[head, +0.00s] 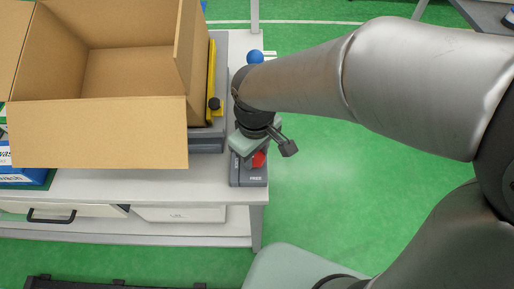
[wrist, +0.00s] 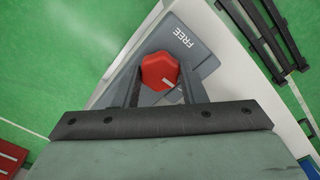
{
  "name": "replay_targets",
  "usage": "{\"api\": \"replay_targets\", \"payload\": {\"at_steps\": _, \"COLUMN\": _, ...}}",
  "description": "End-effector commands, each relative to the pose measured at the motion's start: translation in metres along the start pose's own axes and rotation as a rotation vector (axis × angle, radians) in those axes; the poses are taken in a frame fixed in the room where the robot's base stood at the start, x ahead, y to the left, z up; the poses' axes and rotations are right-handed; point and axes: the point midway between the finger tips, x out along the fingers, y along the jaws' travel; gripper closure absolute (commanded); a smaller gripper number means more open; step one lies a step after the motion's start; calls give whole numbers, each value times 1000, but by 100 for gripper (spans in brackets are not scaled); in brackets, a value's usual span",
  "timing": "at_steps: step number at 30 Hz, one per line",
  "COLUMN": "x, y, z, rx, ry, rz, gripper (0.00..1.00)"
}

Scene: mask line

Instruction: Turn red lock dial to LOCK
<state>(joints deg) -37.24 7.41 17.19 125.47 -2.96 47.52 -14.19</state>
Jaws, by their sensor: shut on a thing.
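The red lock dial (wrist: 160,72) sits on a dark grey base (wrist: 206,66) with the word FREE in white. A white mark shows on the dial, on its lower right side in the wrist view. My gripper (wrist: 161,90) is shut on the dial, with one finger on each side of it. In the head view the dial (head: 259,159) is partly hidden beneath my gripper (head: 257,155). The base (head: 248,178) stands at the right end of the table, with FREE on its front face. The LOCK marking is not legible.
An open cardboard box (head: 100,130) stands on the white table (head: 150,186) to the left. A yellow part (head: 212,80) is beside the box. A blue ball (head: 255,57) is behind my gripper. Green floor (head: 320,200) is clear to the right.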

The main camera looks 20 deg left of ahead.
Motion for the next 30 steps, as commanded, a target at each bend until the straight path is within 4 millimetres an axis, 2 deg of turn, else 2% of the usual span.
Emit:
{"api": "replay_targets", "payload": {"at_steps": 17, "x": -1, "y": 0, "z": -1, "rx": 34, "ry": 3, "rz": 1, "gripper": 85}}
{"api": "replay_targets", "payload": {"at_steps": 18, "x": -1, "y": 0, "z": -1, "rx": 34, "ry": 3, "rz": 1, "gripper": 57}}
{"api": "replay_targets", "payload": {"at_steps": 20, "x": -1, "y": 0, "z": -1, "rx": 34, "ry": 2, "rz": 1, "gripper": 41}}
{"api": "replay_targets", "payload": {"at_steps": 30, "x": -3, "y": 0, "z": 0, "rx": 32, "ry": 2, "rz": 1, "gripper": 41}}
